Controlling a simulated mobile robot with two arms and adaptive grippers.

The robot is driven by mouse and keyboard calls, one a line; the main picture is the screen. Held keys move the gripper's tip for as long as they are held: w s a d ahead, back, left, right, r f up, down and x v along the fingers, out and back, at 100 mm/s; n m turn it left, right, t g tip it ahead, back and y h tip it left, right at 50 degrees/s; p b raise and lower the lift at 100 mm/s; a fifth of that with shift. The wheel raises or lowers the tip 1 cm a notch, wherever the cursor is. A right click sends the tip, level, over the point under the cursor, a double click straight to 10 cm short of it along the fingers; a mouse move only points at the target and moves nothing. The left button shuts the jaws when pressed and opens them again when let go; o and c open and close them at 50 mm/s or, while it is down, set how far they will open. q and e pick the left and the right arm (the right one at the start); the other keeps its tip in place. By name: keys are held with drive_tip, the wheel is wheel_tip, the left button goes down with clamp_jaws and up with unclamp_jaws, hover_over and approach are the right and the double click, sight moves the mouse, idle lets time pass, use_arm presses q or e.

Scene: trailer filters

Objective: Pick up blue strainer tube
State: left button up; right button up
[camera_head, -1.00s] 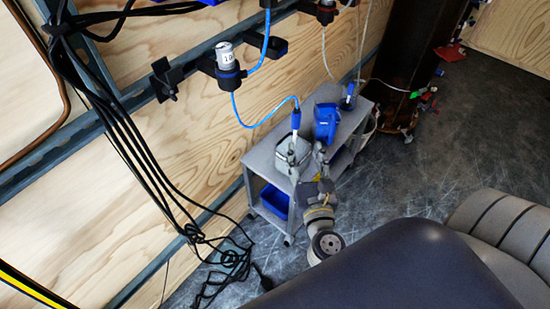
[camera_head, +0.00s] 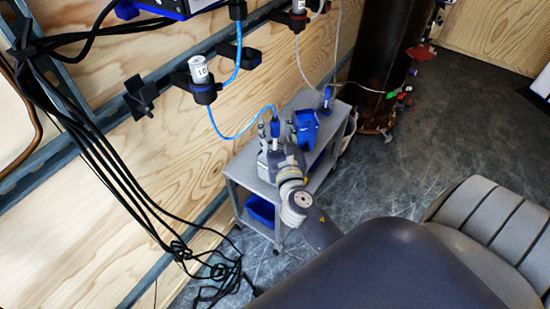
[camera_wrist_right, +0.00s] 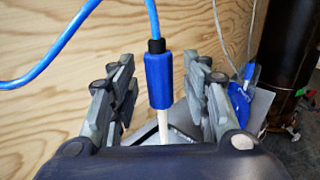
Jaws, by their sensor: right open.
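The blue strainer tube (camera_wrist_right: 159,80) shows in the right wrist view as a blue cylinder with a black collar, a blue hose from its top and a white stem below. It stands nearly upright between the two fingers of my right gripper (camera_wrist_right: 160,100), which is open, with a visible gap on each side. In the head view the strainer tube (camera_head: 275,127) is at the trolley's near end, and my right gripper (camera_head: 268,135) is around it there. The lower end of the white stem is hidden. My left gripper is not in view.
The grey trolley (camera_head: 241,172) stands along the wooden wall. A blue container (camera_head: 305,128) and another blue strainer (camera_head: 327,97) are on it. The blue hose (camera_head: 228,137) runs up to a wall-mounted filter cup (camera_head: 199,72). Black cables (camera_head: 110,155) hang at left. A padded seat (camera_head: 490,225) is at right.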

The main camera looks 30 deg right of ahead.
drive_tip(key=shift+w, duration=0.2)
clamp_jaws()
drive_tip(key=shift+r, duration=0.25)
